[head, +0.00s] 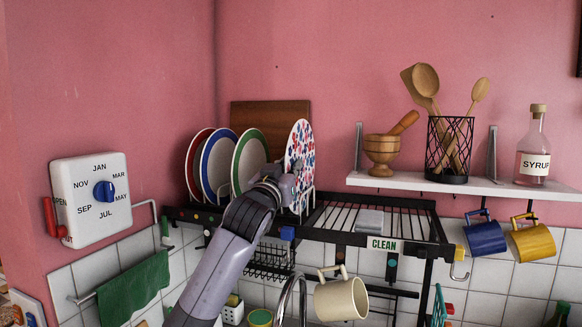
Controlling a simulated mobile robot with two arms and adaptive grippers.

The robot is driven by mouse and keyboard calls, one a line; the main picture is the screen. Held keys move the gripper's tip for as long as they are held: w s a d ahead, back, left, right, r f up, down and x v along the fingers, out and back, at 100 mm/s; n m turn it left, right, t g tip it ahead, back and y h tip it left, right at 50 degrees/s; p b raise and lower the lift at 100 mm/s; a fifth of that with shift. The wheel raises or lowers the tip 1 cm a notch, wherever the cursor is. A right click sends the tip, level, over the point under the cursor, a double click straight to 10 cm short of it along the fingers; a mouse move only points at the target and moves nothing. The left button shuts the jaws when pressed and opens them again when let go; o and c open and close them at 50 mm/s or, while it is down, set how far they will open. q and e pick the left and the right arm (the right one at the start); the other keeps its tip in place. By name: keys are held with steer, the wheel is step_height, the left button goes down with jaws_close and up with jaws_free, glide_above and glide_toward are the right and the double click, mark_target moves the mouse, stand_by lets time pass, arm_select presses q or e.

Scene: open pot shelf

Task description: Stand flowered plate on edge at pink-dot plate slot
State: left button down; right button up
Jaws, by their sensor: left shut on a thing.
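The flowered plate (301,150), white with red and blue flowers, stands on edge at the right end of the row of plates on the black rack (345,238). White wire dividers stand beside it. My left gripper (288,184) is shut on the flowered plate at its lower left side and hides part of it. I cannot tell whether the plate's lower edge rests in a slot. The pink dot cannot be made out; the arm covers part of the rack's front rail. My right gripper is not in view.
Red, blue and green-rimmed plates (251,158) stand left of the flowered plate, before a wooden board (272,118). The rack's right part is mostly bare bars, with a grey block (369,221) and a CLEAN sign (384,245). A cream mug (341,298) hangs below.

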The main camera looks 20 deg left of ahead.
arm_select(q)
steer(key=shift+r, duration=0.15)
steer(key=c, duration=1.5)
jaws_free()
steer(key=shift+s, duration=0.1)
steer(key=shift+f, duration=0.25)
steer(key=v, duration=1.2)
steer(key=shift+r, duration=0.1)
